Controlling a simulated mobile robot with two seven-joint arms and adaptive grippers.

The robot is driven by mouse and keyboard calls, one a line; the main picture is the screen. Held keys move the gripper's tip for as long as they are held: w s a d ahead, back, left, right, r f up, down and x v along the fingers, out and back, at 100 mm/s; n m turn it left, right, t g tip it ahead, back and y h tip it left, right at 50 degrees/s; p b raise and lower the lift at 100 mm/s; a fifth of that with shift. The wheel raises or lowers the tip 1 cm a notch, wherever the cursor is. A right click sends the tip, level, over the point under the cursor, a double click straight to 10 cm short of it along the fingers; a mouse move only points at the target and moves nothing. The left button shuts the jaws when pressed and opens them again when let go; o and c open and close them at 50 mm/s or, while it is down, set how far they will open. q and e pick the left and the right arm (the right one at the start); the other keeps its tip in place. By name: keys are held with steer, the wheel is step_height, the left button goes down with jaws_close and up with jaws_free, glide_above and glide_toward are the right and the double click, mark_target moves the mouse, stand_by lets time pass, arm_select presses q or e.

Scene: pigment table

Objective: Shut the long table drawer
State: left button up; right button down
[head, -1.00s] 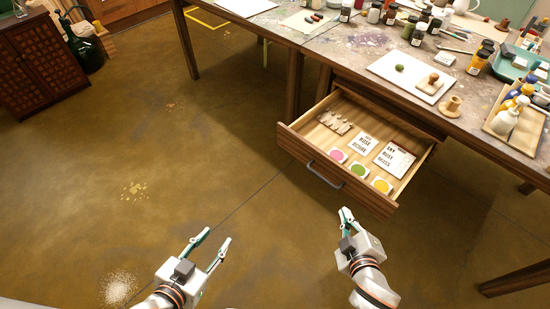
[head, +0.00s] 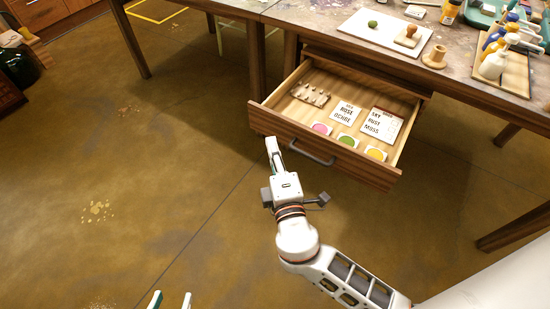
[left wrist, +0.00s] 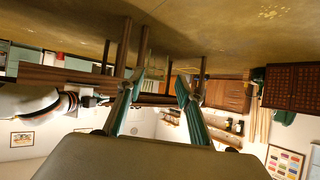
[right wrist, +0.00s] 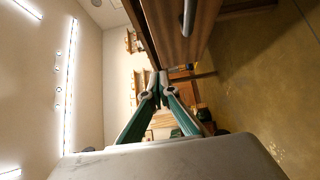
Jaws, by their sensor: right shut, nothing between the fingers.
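The long table drawer (head: 330,125) is pulled out from under the table, holding cards, colour pots and a row of small pale pieces. Its front carries a dark bar handle (head: 312,152), which also shows at the top of the right wrist view (right wrist: 188,18). My right gripper (head: 271,142) is shut and empty, close by the drawer front, left of the handle; I cannot tell whether it touches. The drawer front fills the upper middle of the right wrist view (right wrist: 172,35). My left gripper (head: 171,296) is open and empty at the bottom edge, well away from the drawer.
The table (head: 300,18) stands above the drawer. On it are a white board (head: 372,42) with a stamp, a wooden spool (head: 434,57) and a tray (head: 512,78) with bottles. Table legs stand on both sides. The brown floor in front is clear.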

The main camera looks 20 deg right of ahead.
mark_target(277, 117)
arm_select(q)
steer(key=shift+w+d+r, duration=0.15)
steer(key=shift+r, duration=0.15)
arm_select(e)
steer(key=shift+w+d, duration=0.6)
steer(key=shift+w, duration=0.35)
steer(key=shift+w+d, duration=0.6)
steer(key=shift+w, duration=0.4)
steer(key=shift+w+d, duration=0.6)
steer(key=shift+w, duration=0.35)
arm_select(q)
steer(key=shift+f, duration=0.1)
arm_select(e)
steer(key=shift+d, duration=0.1)
